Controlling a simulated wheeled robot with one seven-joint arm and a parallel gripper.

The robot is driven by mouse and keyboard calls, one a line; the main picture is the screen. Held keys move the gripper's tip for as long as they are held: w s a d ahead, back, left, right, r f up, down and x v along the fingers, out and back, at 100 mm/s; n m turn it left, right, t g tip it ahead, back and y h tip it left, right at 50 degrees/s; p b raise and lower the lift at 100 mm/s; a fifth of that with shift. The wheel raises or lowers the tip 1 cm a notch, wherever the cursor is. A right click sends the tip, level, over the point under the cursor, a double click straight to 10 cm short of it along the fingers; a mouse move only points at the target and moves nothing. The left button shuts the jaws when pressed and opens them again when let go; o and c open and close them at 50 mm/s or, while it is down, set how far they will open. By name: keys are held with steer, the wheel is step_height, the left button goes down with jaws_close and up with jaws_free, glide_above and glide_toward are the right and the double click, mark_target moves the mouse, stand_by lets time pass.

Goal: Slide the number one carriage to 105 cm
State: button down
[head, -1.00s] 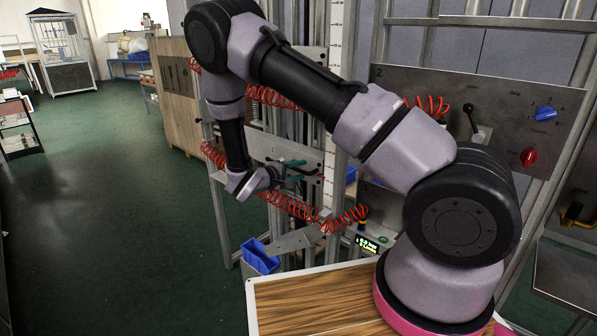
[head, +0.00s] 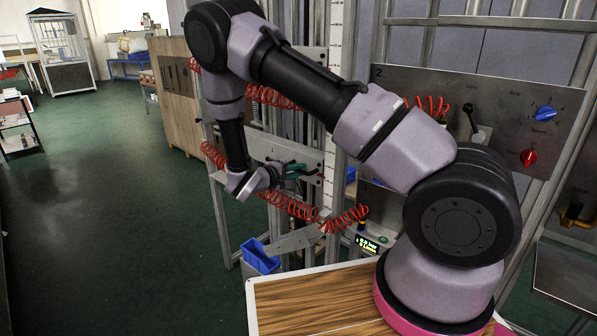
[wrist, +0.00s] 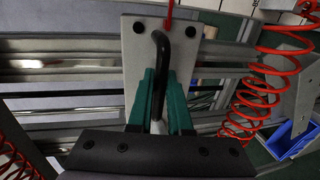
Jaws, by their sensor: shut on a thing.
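The number one carriage shows as a grey plate (head: 303,163) marked 1 in the head view, on upright metal rails. In the wrist view its pale plate (wrist: 190,52) carries a bent black handle (wrist: 161,62). My gripper (head: 290,171) is at the plate's front. A white scale strip (head: 329,165) with small marks runs upright beside the carriage. Its figures are too small to read.
Red coiled hoses (head: 300,207) hang around the carriage and below my gripper. A blue bin (head: 258,256) is below on the frame. Panel 2 (head: 450,85), with a lever and knobs, stands at right. The green floor at left is open.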

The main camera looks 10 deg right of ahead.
stand_by(0.8)
step_height(320, 180, up, 9)
steer(key=shift+a+r, duration=0.1)
steer(key=c, duration=0.8)
jaws_free()
steer(key=shift+c, duration=0.2)
steer(key=v, duration=1)
steer(key=shift+s+a, duration=0.25)
steer(key=shift+a, duration=0.05)
